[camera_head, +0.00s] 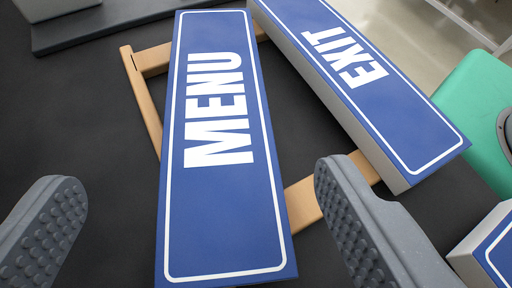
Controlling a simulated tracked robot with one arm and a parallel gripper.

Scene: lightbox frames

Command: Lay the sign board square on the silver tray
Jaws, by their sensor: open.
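A blue sign board reading MENU (218,165) with a white outline runs lengthwise through the middle of the view, lying across a light wooden frame. A second blue sign board reading EXIT (358,80), with pale sides, lies to its right, angled and also over the frame. Part of a third blue-topped board (495,250) shows at the lower right edge. My gripper (200,178) is open, its grey studded fingers on either side of the MENU board. I see a gap to the left finger; I cannot tell the right finger's clearance. I cannot make out a silver tray.
The wooden frame (149,108) lies on a dark surface (75,120). A dark grey slab (120,20) with a pale object (55,6) on it is at the upper left. A green object (482,105) stands at the right.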

